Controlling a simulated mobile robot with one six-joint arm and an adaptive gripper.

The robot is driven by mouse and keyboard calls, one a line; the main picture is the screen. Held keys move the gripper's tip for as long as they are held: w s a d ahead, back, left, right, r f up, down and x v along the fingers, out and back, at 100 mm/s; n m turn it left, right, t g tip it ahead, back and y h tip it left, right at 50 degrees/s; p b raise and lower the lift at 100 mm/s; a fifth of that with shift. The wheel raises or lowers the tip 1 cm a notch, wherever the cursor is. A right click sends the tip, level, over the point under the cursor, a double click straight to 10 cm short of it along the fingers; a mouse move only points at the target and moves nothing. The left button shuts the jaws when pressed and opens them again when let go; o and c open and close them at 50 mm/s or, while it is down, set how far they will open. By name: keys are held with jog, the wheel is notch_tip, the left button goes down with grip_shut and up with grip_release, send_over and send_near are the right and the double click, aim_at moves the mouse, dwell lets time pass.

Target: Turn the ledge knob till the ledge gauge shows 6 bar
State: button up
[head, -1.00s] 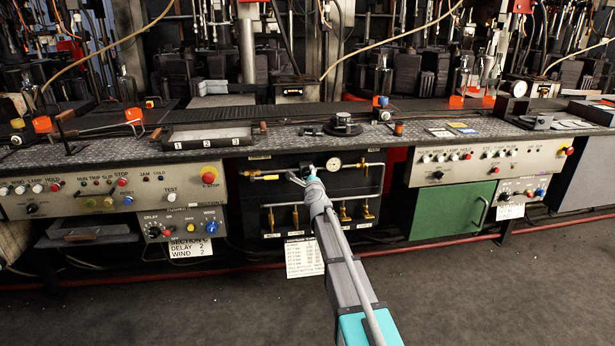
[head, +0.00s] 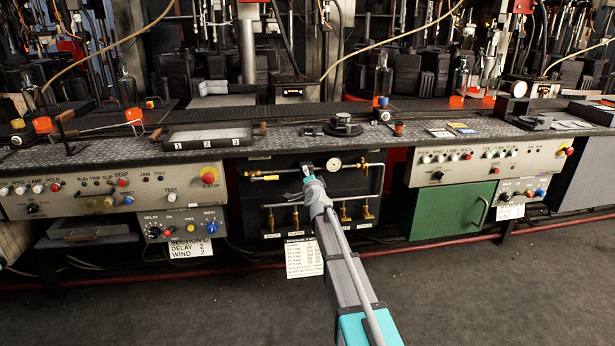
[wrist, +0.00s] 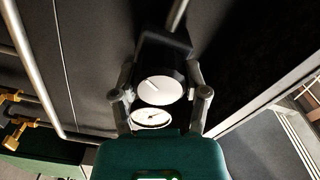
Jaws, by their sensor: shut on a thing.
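My gripper (head: 307,170) is at the upper pipe of the dark recess under the ledge. In the wrist view, my gripper (wrist: 163,72) has its two fingers on either side of a black knob (wrist: 166,52), shut on it. My gripper hides the knob there.
Pipes with several brass valves (head: 344,212) run below my gripper. A printed card (head: 304,257) hangs beneath. Button panels (head: 113,191) and a green door (head: 451,210) flank the recess. The ledge top (head: 275,139) is above. The floor in front is clear.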

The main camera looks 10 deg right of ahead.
jog(key=n, duration=0.6)
jog(key=shift+a+n, duration=0.1)
jog(key=shift+n, duration=0.2)
jog(key=n, duration=1.2)
jog(key=shift+n, duration=0.3)
jog(key=n, duration=0.6)
jog(key=o, duration=1.1)
jog(key=shift+o, duration=0.2)
